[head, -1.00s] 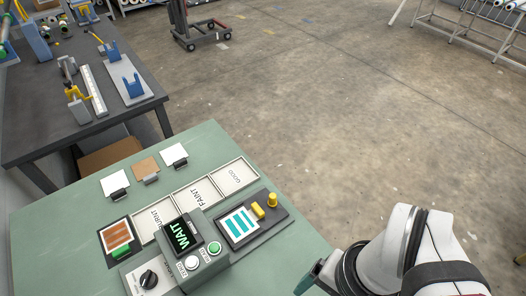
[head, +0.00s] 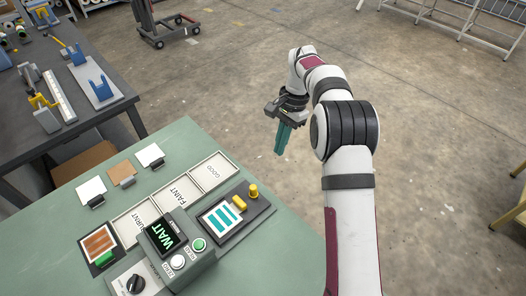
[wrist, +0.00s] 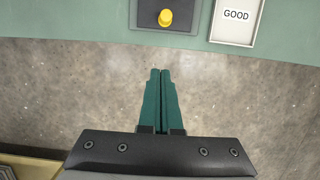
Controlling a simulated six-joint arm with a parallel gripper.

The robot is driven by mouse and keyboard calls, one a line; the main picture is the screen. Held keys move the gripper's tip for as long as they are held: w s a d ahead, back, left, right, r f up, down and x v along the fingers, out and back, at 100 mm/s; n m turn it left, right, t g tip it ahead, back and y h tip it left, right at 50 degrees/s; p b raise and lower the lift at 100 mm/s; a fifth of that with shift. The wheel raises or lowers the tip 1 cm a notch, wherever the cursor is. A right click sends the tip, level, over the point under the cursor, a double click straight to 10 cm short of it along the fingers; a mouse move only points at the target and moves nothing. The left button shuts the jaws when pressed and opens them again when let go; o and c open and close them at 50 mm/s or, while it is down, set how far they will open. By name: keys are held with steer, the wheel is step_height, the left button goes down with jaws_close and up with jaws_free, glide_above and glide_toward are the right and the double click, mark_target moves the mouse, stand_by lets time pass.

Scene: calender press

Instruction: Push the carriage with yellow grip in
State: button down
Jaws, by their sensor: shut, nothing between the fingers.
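The carriage with the yellow grip (head: 239,203) sits on a dark base plate on the green table, right of the press unit (head: 178,247) whose display reads WAIT. A white card with teal stripes (head: 221,217) lies beside the grip, on the press side. A yellow knob (head: 253,191) stands at the plate's outer end; it also shows at the top of the wrist view (wrist: 166,17). My gripper (head: 280,152) is shut and empty, its teal fingers pointing down beyond the table edge, over the floor. It is apart from the carriage and knob.
A brown-striped card with a green grip (head: 103,259) is on the press's other side. Trays marked BURNT, FAINT and GOOD (head: 213,171) lie behind the press. A black dial (head: 135,283) and two buttons are near its front. The floor around my gripper is clear.

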steer(key=s+a+f, duration=0.1)
steer(key=f, duration=0.2)
steer(key=s+a+f, duration=0.1)
steer(key=f, duration=0.2)
steer(key=s+a+f, duration=0.1)
steer(key=a+f, duration=0.1)
steer(key=f, duration=0.2)
steer(key=shift+s, duration=0.4)
steer(key=shift+s+a+r, duration=0.1)
steer(key=shift+s+a, duration=0.2)
steer(key=s+a, duration=0.7)
steer(key=shift+s+a, duration=0.35)
